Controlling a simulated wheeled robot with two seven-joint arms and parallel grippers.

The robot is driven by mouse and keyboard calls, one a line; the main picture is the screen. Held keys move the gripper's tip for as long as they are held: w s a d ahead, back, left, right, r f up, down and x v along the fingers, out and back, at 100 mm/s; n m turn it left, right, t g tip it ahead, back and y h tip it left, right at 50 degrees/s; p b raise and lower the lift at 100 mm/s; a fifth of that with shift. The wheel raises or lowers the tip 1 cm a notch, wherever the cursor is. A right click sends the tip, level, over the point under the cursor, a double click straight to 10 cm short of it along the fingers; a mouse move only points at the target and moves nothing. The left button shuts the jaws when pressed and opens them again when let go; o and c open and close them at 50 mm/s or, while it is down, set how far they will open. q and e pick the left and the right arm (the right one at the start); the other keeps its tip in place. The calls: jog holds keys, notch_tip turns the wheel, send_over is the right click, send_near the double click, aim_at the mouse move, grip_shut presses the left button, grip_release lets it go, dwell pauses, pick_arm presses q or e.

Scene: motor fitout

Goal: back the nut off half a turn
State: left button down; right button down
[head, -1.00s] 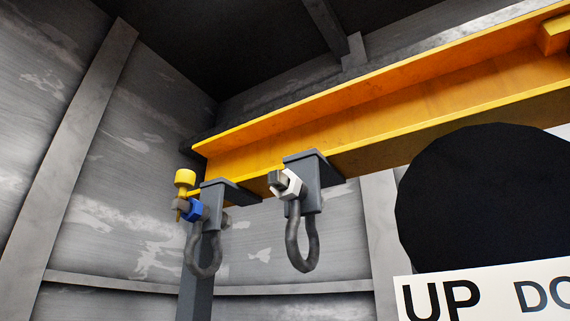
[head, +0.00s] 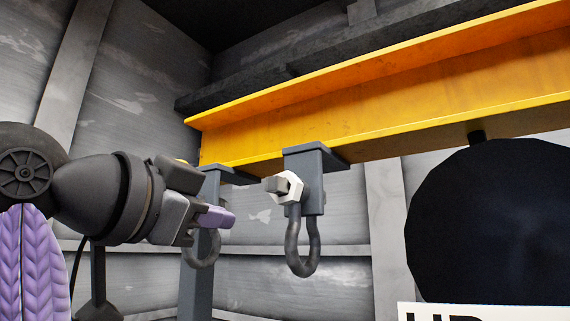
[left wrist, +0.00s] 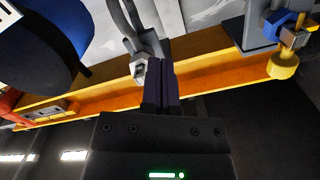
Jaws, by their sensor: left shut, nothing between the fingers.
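The nut also shows in the left wrist view (left wrist: 139,70), just left of my fingertips. My left gripper (head: 220,217) has purple fingertips, shut and empty, pointing right, left of the white nut and apart from it in the head view. A blue nut (left wrist: 278,24) and yellow-capped part (left wrist: 284,66) show at upper right in the left wrist view. My gripper hides that blue nut in the head view. My right gripper is out of view.
A yellow beam (head: 400,110) runs above the brackets. The left-hand shackle (head: 201,252) hangs partly behind my left gripper. A large black rounded shape (head: 480,225) and a white sign (head: 480,311) stand at right. Open space lies between the shackles.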

pick_arm(q)
jog(key=shift+m, duration=0.3)
jog(key=shift+w+d+r+p, duration=0.3)
jog(key=shift+w+d+p, duration=0.3)
jog(key=shift+w+d, duration=0.1)
jog(key=shift+w+d+r+p, duration=0.3)
jog(key=shift+w+d+p, duration=0.25)
jog(key=shift+d, duration=0.15)
jog(key=shift+w+d+r+p, duration=0.3)
jog(key=shift+w+d+p, duration=0.3)
jog(key=shift+w+d, duration=0.1)
jog(key=shift+s+d+r, duration=0.2)
jog(key=shift+r, duration=0.1)
jog(key=shift+s+d+f, duration=0.1)
jog(key=shift+f, duration=0.2)
jog(key=s+a+f+b, duration=0.1)
jog(key=s+a+b, duration=0.1)
jog(key=s+b, duration=0.2)
jog(key=shift+s+a+f, duration=0.15)
jog(key=shift+s+f, duration=0.05)
jog(key=shift+s, duration=0.65)
